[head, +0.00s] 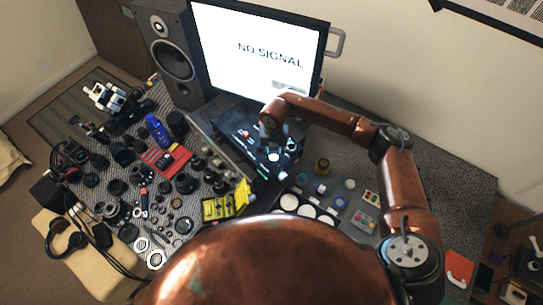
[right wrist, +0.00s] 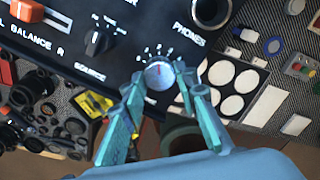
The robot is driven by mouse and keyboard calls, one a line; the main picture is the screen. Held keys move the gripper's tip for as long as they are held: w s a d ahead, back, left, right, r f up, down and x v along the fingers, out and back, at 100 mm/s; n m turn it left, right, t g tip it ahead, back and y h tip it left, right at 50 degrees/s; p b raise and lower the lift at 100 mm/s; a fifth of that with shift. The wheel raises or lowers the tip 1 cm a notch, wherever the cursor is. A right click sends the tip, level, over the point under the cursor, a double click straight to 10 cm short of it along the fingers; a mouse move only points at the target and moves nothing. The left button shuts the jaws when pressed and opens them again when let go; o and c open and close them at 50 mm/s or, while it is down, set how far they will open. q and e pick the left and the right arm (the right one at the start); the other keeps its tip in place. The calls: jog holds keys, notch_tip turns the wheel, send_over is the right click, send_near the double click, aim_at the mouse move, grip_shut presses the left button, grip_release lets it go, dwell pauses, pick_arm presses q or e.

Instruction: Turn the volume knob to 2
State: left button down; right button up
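Contact at the right finger cannot be told. My left gripper is in neither view.
A black SOURCE knob (right wrist: 98,40) and an orange slider cap (right wrist: 27,10) sit left of the volume knob. A tray with white discs (right wrist: 252,108) lies right. Lens parts crowd the table's left; a monitor (head: 258,50) stands behind.

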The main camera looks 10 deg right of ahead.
aim_at(274, 158)
jog(key=o, duration=0.4)
jog(key=shift+r, duration=0.1)
notch_tip(274, 158, up, 12)
jog(key=shift+f, duration=0.1)
dwell(0.4)
dwell(0.4)
